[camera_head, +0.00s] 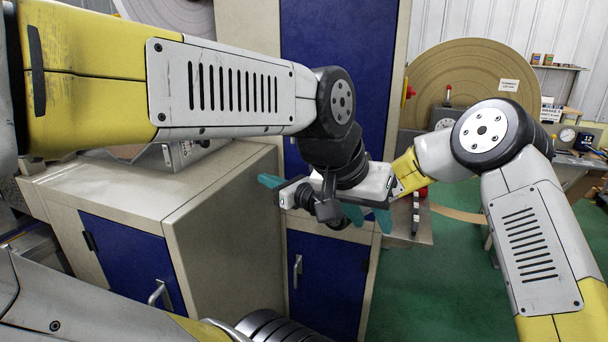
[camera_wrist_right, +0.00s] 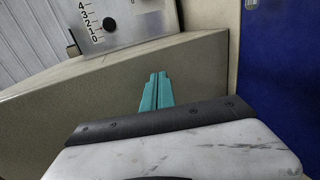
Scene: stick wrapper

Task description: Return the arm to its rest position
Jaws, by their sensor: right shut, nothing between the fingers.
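My left arm comes in from the left and ends near the middle of the head view. The teal fingers of my left gripper (camera_head: 368,217) hang down there, apart, with nothing seen between them. My right arm comes in from the right and folds back toward the middle. My right gripper (camera_head: 270,181) points left there, in front of the beige cabinet. In the right wrist view its two teal fingers (camera_wrist_right: 157,90) are side by side, shut and empty. The two wrists overlap in the head view, so the gap between them cannot be told.
A low beige cabinet (camera_head: 235,185) with a blue door stands at the left. A tall cabinet with blue doors (camera_head: 325,280) is behind my grippers. A large brown roll (camera_head: 450,70) stands at the back right. Green floor (camera_head: 440,290) shows at the lower right.

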